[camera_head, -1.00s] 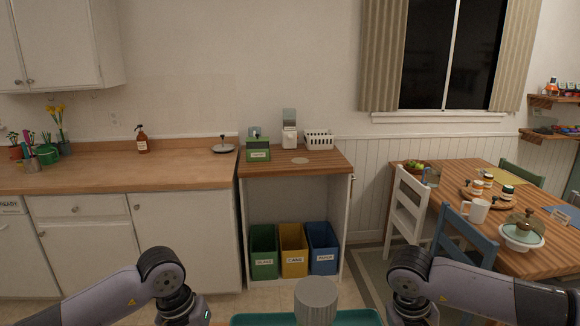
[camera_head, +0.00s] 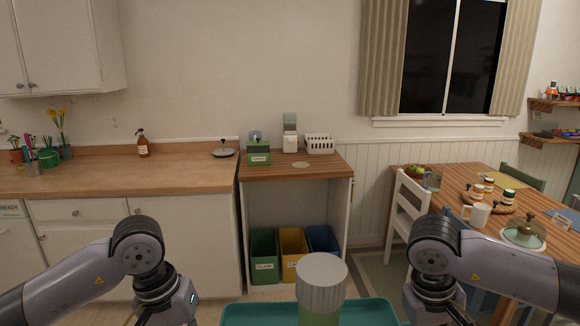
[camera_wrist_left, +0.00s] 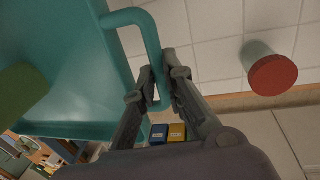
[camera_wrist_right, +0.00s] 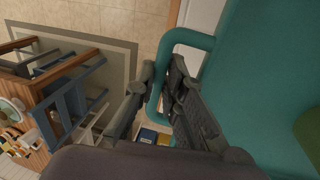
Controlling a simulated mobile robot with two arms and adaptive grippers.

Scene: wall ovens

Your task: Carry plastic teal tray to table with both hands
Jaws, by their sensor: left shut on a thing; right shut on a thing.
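The teal tray (camera_head: 375,312) shows at the bottom edge of the head view, held up in front of me. A green cylinder with a grey top (camera_head: 320,285) stands on it. In the left wrist view, my left gripper (camera_wrist_left: 160,85) is shut on the tray's looped handle (camera_wrist_left: 153,45). In the right wrist view, my right gripper (camera_wrist_right: 160,85) is shut on the opposite handle (camera_wrist_right: 165,50). Both fingertips are below the head view. The wooden table (camera_head: 415,180) stands at the right, with a mug (camera_head: 479,214), jars and a lidded dish on it.
A blue chair (camera_head: 455,225) and a white chair (camera_head: 408,210) stand at the table's near side. A small wooden-topped counter (camera_head: 290,168) with bins (camera_head: 264,250) beneath is ahead. A long counter (camera_head: 120,172) runs left. A red-topped cylinder (camera_wrist_left: 273,75) shows over the floor.

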